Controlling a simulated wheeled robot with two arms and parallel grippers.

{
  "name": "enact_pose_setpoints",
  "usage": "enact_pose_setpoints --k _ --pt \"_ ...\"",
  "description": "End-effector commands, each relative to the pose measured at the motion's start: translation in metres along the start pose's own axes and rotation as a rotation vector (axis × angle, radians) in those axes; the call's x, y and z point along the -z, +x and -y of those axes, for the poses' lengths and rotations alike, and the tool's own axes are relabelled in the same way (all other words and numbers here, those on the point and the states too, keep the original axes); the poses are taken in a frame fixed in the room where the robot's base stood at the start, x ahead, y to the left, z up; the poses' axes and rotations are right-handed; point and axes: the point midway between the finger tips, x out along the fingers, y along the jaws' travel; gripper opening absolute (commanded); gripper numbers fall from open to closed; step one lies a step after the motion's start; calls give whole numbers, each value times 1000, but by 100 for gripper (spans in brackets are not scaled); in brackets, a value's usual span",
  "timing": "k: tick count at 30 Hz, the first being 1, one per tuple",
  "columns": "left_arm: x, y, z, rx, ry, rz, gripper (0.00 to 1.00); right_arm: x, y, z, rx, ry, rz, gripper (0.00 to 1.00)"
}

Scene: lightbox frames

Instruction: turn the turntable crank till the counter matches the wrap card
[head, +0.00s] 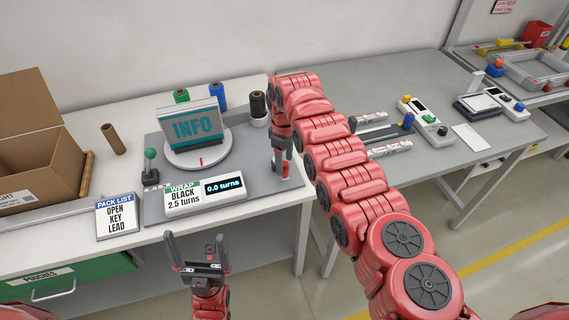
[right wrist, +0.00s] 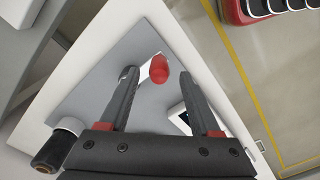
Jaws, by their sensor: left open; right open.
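The counter (head: 224,188) reads 0.0 turns. The wrap card (head: 183,198) reads BLACK, 2.5 turns. My right gripper (head: 284,168) points down over the mat's right side. In the right wrist view its open fingers (right wrist: 157,76) stand either side of a red knob (right wrist: 159,69), apparently the crank's handle; contact is unclear. The gripper mostly hides the crank in the head view. My left gripper (head: 196,243) is open and empty before the table's front edge.
A green-knobbed lever (head: 150,160) stands left of the turntable. A pack list card (head: 117,218) and an open carton (head: 40,135) are further left. Green, blue and black spools (head: 258,104) stand behind. Another table (head: 440,75) with devices is at the right.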

Motion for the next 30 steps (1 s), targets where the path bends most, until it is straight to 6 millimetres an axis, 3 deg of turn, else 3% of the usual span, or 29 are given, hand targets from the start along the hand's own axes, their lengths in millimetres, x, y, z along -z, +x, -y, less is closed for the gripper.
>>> enact_pose_setpoints --k 1,3,6,15,26,30 --pt "1 5 0 0 0 0 100 -2 9 2 5 0 6 64" --pt "-1 -7 0 0 0 0 100 1 25 1 -1 0 1 64" --pt "-2 -10 0 0 0 0 100 0 34 0 -1 -1 1 64" --pt "-2 -9 0 0 0 0 100 0 35 -1 -2 1 -1 64" --pt "-2 -9 0 0 0 0 100 0 35 -1 -2 1 -1 0" --pt "-2 -9 0 0 0 0 100 0 35 -1 -2 1 -1 0"
